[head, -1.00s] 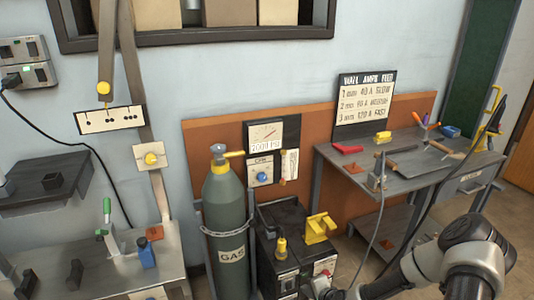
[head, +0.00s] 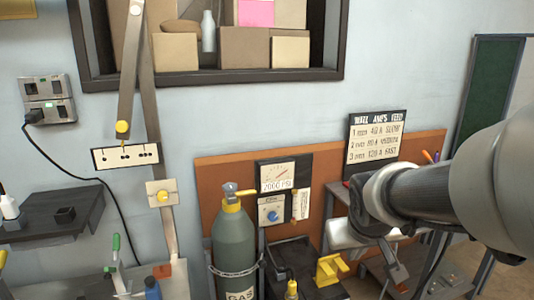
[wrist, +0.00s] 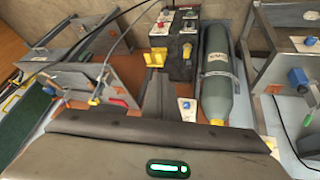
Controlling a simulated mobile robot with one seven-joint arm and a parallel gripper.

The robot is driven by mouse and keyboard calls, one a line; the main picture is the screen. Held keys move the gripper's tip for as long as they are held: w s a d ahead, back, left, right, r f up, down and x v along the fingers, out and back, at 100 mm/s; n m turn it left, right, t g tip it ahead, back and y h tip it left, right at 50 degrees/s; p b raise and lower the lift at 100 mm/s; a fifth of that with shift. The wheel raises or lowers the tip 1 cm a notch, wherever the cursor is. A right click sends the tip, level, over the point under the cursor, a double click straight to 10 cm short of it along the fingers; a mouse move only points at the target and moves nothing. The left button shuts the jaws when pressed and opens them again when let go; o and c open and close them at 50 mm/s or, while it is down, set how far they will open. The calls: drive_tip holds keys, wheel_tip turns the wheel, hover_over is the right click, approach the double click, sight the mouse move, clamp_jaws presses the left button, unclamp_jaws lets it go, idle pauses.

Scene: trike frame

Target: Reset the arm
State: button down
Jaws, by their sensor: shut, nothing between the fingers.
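My arm reaches in from the right edge of the head view, bent downward. My gripper (head: 397,272) hangs below it, in front of the workbench, with its fingers shut and nothing held. In the wrist view the gripper's dark body fills the bottom, and the closed fingers (wrist: 158,97) point up the picture toward the yellow bracket (wrist: 155,58). The gripper appears apart from everything around it.
A green gas cylinder (head: 240,245) stands chained left of a dark welder unit (head: 292,258). A settings sign (head: 375,143) hangs behind my arm. A shelf (head: 50,215) and lever panel (head: 126,156) are at left. Open air lies before the wall.

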drive_tip(key=s+a+r+y, duration=0.1)
drive_tip(key=s+a+r, duration=0.15)
drive_tip(key=s, duration=0.55)
drive_tip(key=s+a+r+y, duration=0.1)
drive_tip(key=s+r, duration=0.2)
drive_tip(key=s, duration=0.5)
wheel_tip(320, 180, up, 21)
drive_tip(key=p, duration=2.1)
drive_tip(key=shift+w+f+m+g+p, duration=0.2)
drive_tip(key=shift+m+g+p, duration=0.1)
drive_tip(key=shift+g+p, duration=0.1)
